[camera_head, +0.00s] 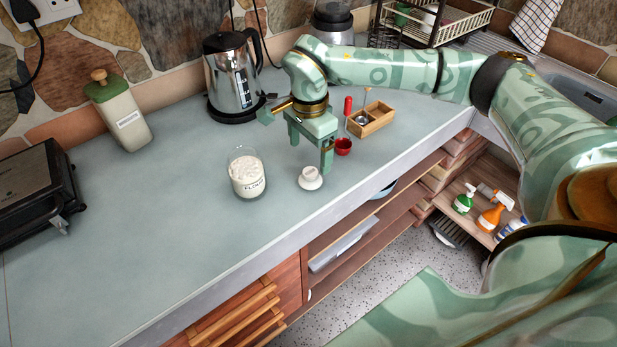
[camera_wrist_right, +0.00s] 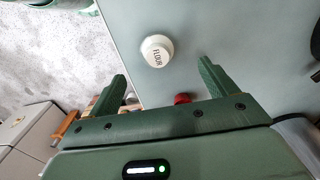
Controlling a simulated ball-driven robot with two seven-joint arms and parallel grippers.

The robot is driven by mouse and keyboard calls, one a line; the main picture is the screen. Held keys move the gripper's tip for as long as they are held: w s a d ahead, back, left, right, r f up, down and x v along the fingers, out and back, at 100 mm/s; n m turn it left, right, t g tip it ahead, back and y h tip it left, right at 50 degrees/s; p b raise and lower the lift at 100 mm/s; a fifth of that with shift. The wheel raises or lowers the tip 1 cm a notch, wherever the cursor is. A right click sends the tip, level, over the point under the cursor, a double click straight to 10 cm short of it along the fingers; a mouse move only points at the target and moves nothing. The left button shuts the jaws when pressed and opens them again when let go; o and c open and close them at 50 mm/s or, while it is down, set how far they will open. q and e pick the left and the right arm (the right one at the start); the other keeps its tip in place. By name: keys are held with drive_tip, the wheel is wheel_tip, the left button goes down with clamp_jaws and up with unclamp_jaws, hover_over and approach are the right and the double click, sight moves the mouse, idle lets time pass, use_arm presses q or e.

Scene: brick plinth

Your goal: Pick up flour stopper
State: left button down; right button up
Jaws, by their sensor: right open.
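The flour stopper (camera_head: 310,178) is a small white round lid with a knob, lying on the grey-blue counter near its front edge. It also shows in the right wrist view (camera_wrist_right: 157,50), with "FLOUR" lettered on it. My right gripper (camera_head: 309,158) is open and empty, pointing down just behind the stopper in the head view. In the right wrist view the stopper lies beyond the fingertips, between their lines and not touched. The flour jar (camera_head: 247,174) is clear glass with white flour, open at the top, left of the stopper. My left gripper is not in view.
A small red bowl (camera_head: 343,146) and a wooden box (camera_head: 371,119) with utensils stand right of my right gripper. A steel kettle (camera_head: 233,78) stands behind. The counter's left middle is clear.

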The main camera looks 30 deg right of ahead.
sight(310, 172)
drive_tip(key=shift+f, duration=0.95)
wheel_tip(310, 172, down, 5)
drive_tip(key=shift+s+f+b, duration=0.15)
drive_tip(key=shift+b, duration=0.6)
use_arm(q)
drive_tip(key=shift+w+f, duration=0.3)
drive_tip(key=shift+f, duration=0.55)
use_arm(e)
drive_tip(key=c, duration=1.1)
